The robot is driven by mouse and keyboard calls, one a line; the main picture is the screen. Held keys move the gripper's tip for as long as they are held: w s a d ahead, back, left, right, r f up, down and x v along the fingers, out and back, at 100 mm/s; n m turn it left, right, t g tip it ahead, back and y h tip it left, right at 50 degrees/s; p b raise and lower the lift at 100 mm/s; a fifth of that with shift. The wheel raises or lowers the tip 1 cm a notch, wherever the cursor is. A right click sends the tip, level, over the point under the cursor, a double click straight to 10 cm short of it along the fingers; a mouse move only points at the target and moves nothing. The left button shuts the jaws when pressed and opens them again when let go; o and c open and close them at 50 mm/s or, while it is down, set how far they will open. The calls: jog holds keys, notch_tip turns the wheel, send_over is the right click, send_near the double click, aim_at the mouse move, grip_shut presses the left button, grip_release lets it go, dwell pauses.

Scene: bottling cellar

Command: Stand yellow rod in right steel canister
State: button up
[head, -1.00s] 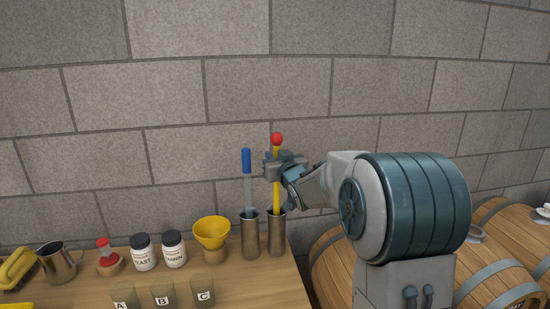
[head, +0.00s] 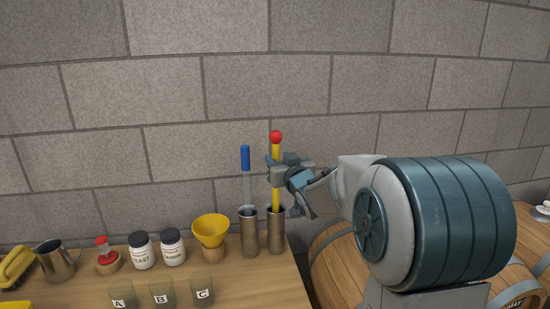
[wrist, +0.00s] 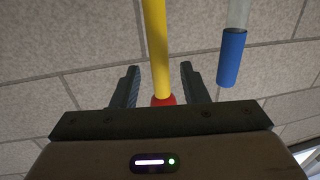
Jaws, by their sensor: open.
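The yellow rod (head: 276,184) with a red ball on top stands upright, its lower end inside the right steel canister (head: 276,232). My gripper (head: 275,176) is at the rod's upper part, below the red ball. In the wrist view my gripper (wrist: 158,85) is open, with one finger on each side of the yellow rod (wrist: 157,45) and a visible gap to both. The left steel canister (head: 249,233) stands just left of the right one and holds a rod with a blue handle (head: 245,158). The rod's bottom end is hidden inside the canister.
Left on the wooden table (head: 80,285) are a yellow funnel (head: 211,230), two labelled jars (head: 142,251), a red-topped stamp (head: 106,258), a metal jug (head: 54,262) and lettered cups (head: 162,295). Barrels (head: 330,262) lie to the right. A block wall (head: 270,95) is behind.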

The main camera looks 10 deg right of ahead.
jog(key=s+d, duration=0.1)
jog(key=s, duration=0.6)
jog(key=shift+s+b, duration=0.25)
jog(key=shift+b, duration=0.1)
jog(key=s+f+g+h, duration=0.1)
jog(key=s+f+g, duration=0.4)
jog(key=s, duration=0.4)
jog(key=s+a+f+m+g+h, duration=0.1)
jog(key=s+f+g, duration=0.4)
jog(key=s, duration=0.5)
jog(key=s+a+f+m+g, duration=0.1)
jog(key=s+f+g, duration=0.4)
jog(key=s, duration=0.5)
jog(key=shift+a+f+h, duration=0.25)
jog(key=shift+f+h, duration=0.15)
jog(key=shift+f, duration=0.5)
jog(key=shift+s+r, duration=0.1)
notch_tip(320, 180, up, 3)
jog(key=p, duration=0.2)
jog(key=shift+d+p, duration=0.1)
jog(key=shift+p, duration=0.3)
